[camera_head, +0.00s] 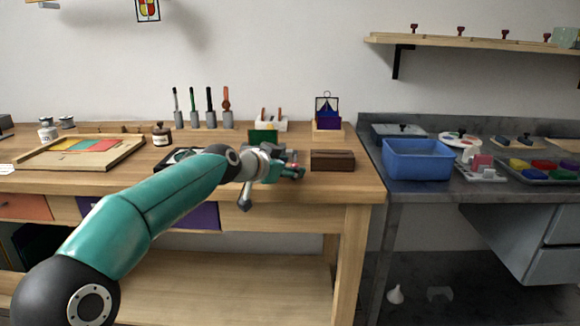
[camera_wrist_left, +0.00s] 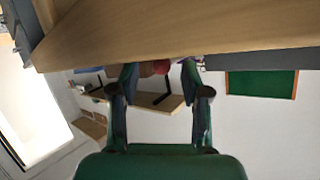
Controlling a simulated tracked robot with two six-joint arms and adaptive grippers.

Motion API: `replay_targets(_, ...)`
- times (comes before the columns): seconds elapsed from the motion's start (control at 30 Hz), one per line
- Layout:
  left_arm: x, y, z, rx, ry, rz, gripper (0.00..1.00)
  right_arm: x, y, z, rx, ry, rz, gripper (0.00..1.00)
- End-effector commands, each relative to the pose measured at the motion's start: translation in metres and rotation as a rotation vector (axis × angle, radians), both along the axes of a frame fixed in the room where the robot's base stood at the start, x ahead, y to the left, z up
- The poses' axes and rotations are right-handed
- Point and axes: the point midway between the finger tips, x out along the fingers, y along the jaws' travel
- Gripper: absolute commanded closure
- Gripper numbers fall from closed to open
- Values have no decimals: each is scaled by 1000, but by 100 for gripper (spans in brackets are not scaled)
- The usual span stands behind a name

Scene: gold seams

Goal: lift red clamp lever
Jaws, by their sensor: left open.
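My left gripper (camera_head: 284,168) is at the front edge of the wooden bench, at the end of my teal arm. In the left wrist view the gripper (camera_wrist_left: 159,72) has its two fingers apart. The clamp's body is mostly hidden by the gripper. My right gripper is not in view.
A dark brown box (camera_head: 332,160) stands just right of the gripper on the wooden bench (camera_head: 352,187). Behind are a green panel (camera_head: 262,136) and several upright tools. A blue bin (camera_head: 418,160) stands on the grey counter at right. Open space lies in front of the bench edge.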

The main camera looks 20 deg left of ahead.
Motion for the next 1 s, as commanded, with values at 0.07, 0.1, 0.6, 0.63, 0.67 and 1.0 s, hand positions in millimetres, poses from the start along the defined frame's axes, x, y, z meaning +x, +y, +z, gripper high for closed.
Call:
replay_targets(0.07,4,0,-1,0,0,1,53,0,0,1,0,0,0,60)
replay_targets(0.1,4,0,-2,0,0,1,53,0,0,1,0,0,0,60)
replay_targets(0.6,5,0,-2,0,0,2,91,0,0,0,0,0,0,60)
replay_targets(0.63,5,0,-2,0,0,2,96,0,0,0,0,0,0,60)
replay_targets(0.67,5,0,-2,0,0,2,100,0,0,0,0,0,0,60)
replay_targets(1.0,5,0,-2,0,1,2,100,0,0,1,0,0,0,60)
